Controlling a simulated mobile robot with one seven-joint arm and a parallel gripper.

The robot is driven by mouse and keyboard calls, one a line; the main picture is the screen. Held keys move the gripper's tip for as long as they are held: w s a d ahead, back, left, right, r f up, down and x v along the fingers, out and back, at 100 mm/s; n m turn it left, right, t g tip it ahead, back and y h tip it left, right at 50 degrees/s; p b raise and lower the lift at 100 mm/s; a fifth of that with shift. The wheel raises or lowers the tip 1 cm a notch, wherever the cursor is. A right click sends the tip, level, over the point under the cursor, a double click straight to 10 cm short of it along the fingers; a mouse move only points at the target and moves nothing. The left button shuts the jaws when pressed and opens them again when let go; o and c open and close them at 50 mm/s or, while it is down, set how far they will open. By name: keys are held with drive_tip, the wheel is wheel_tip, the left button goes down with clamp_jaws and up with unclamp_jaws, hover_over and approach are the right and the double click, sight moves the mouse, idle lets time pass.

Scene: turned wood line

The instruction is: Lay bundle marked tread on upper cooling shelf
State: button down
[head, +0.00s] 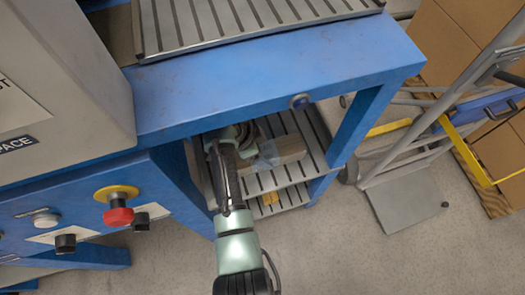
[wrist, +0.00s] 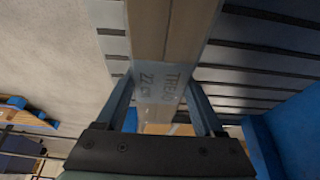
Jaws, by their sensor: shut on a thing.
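The bundle marked tread (head: 289,149) is a block of brown wood strips with a pale printed wrap. In the wrist view the bundle (wrist: 163,82) runs between the fingers, and its wrap reads "TREAD" and "22". My gripper (wrist: 160,100) is shut on the bundle at the wrap. In the head view my gripper (head: 264,156) reaches under the blue frame. The upper cooling shelf (head: 308,137), grey and slatted, lies beneath and around the bundle; I cannot tell whether they touch. Its slats (wrist: 265,55) also show in the wrist view.
A lower slatted shelf (head: 270,206) holds something yellowish. The blue frame beam (head: 270,90) passes over the bundle, and a blue leg (head: 357,128) stands right. A control panel with a red button (head: 118,216) is left. A hand truck (head: 400,165) and cartons (head: 455,45) stand right.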

drive_tip(key=shift+f, duration=0.1)
unclamp_jaws()
drive_tip(key=shift+p+v, duration=1.4)
drive_tip(key=shift+v, duration=2.5)
